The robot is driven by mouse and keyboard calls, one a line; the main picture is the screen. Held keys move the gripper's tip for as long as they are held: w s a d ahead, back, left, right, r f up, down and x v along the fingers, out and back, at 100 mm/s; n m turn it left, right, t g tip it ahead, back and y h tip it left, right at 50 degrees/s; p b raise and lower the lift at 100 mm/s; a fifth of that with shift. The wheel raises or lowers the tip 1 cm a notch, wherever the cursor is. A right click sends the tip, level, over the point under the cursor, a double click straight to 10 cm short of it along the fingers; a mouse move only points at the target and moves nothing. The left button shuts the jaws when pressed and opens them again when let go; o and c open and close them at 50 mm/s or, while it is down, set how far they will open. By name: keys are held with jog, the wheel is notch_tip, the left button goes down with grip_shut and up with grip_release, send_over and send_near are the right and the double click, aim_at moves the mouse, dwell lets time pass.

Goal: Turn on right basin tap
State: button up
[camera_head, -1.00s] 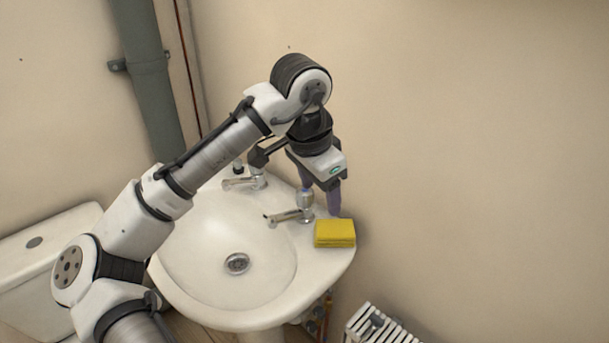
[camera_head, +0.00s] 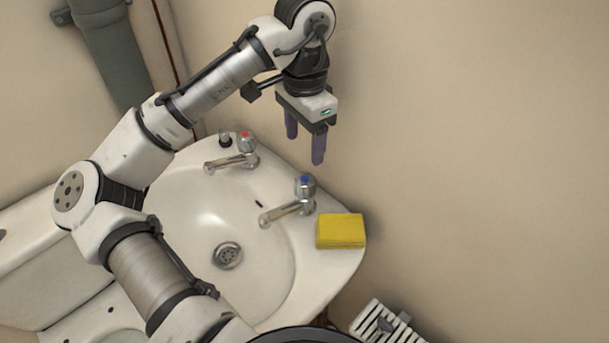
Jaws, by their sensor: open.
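The white basin (camera_head: 185,207) has two chrome taps on its back ledge. The right tap (camera_head: 290,208) has a knob with a blue top (camera_head: 305,184), and its spout points left over the bowl. The left tap (camera_head: 235,158) has a knob with a red top. No water shows at either spout. My gripper (camera_head: 305,150) is open and empty, pointing down. Its two purple fingers are apart, and in the picture they show just above the right tap's knob, clear of it.
A yellow sponge (camera_head: 340,231) lies on the basin's right ledge beside the right tap. A dark stopper (camera_head: 225,139) sits by the left tap. A white radiator (camera_head: 385,325) is at lower right. A grey pipe (camera_head: 112,55) runs up the wall at left. The wall at right is bare.

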aim_at(304, 179)
notch_tip(304, 179, down, 12)
jog(key=shift+r+p, duration=0.1)
jog(key=shift+p, duration=0.35)
jog(key=c, duration=1)
